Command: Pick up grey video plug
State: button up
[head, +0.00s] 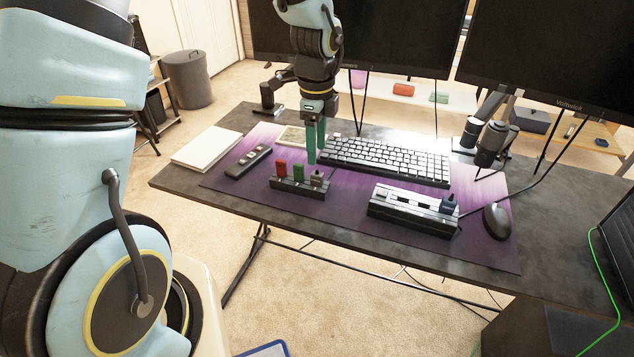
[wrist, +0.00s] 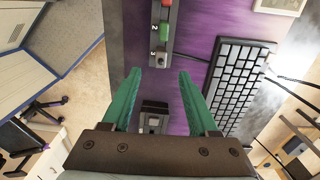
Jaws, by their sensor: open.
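The grey video plug (head: 317,178) stands upright in the right end slot of a small dark rack (head: 290,186), beside a green plug (head: 298,173) and a red plug (head: 281,168). In the wrist view, the grey plug (wrist: 160,61) sits at the rack's lower end, close to and just above the line between my fingertips. My gripper (head: 315,157) points down with green fingers, open and empty. In the head view it hangs above the mat near the grey plug. The fingers appear apart from the plug; their exact height above it is hard to tell.
A larger black box (head: 414,209) with a blue plug (head: 449,203) lies right of the rack. A keyboard (head: 384,160) lies behind, a remote (head: 248,161) to the left, and a mouse (head: 497,221) to the right. Monitors stand at the back. The purple mat (head: 340,228) is bare in front.

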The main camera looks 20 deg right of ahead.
aim_at(317, 173)
jog(key=shift+d+f+p, duration=0.1)
jog(key=shift+f+p, duration=0.8)
jog(key=shift+f, duration=3.35)
grip_shut()
